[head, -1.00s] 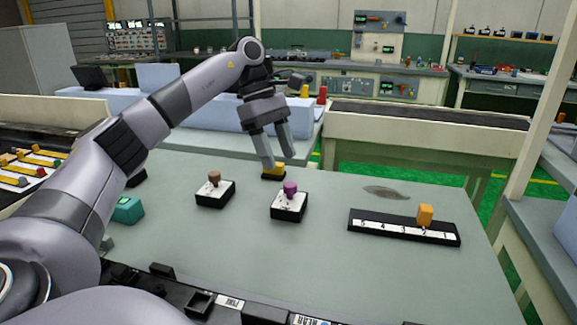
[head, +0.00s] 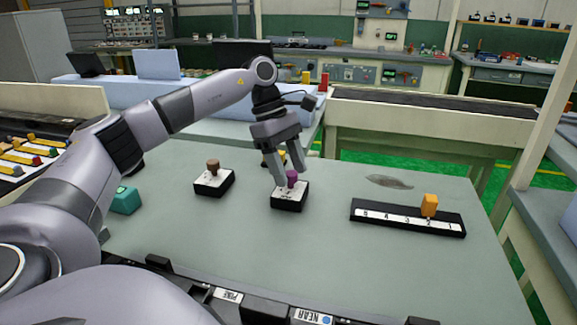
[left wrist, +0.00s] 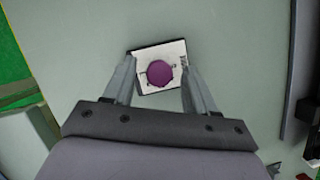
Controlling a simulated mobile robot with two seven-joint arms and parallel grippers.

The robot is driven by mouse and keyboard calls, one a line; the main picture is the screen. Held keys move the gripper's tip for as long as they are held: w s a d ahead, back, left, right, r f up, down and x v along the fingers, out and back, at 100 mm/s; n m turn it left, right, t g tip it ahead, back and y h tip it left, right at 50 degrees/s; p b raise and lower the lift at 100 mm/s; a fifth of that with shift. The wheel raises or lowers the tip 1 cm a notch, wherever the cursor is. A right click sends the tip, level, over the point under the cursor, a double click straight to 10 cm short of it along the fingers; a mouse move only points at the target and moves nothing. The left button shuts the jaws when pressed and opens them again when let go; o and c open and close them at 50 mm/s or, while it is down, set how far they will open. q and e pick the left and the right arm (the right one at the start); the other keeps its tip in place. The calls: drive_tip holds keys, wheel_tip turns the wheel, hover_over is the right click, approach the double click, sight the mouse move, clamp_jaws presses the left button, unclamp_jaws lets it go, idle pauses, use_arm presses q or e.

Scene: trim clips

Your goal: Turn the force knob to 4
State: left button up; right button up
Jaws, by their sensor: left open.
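A purple knob (head: 292,181) stands on a black box with a white dial face (head: 285,194). A brown knob (head: 213,164) stands on a similar box to its left. I cannot read which box is marked force, nor the dial numbers. My left gripper (head: 291,174) points down over the purple knob, with its fingertips apart around the knob's top. In the left wrist view the purple knob (left wrist: 160,73) shows between the two open fingers, one on each side, with the dial face under it. My right gripper is not in view.
A black rail with a numbered white strip (head: 385,217) and an orange slider (head: 429,205) lies to the right. A teal block (head: 125,200) is at the left. A yellow item behind the left gripper is mostly hidden. Labelled black fixtures line the near edge.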

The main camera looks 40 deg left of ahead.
use_arm(q)
drive_tip(key=c, duration=1.1)
drive_tip(key=shift+o, duration=0.2)
drive_tip(key=shift+n, duration=0.3)
drive_tip(key=n+t, duration=0.1)
drive_tip(key=n, duration=0.3)
drive_tip(key=shift+s+t+y, duration=0.15)
drive_tip(key=shift+t+y, duration=0.25)
drive_tip(key=n+t, duration=0.1)
drive_tip(key=n, duration=0.3)
drive_tip(key=shift+d+y+p, duration=0.1)
drive_tip(key=shift+y+p, duration=0.25)
drive_tip(key=shift+y, duration=0.05)
drive_tip(key=shift+n, duration=0.3)
drive_tip(key=o, duration=1.1)
drive_tip(key=shift+c, duration=0.2)
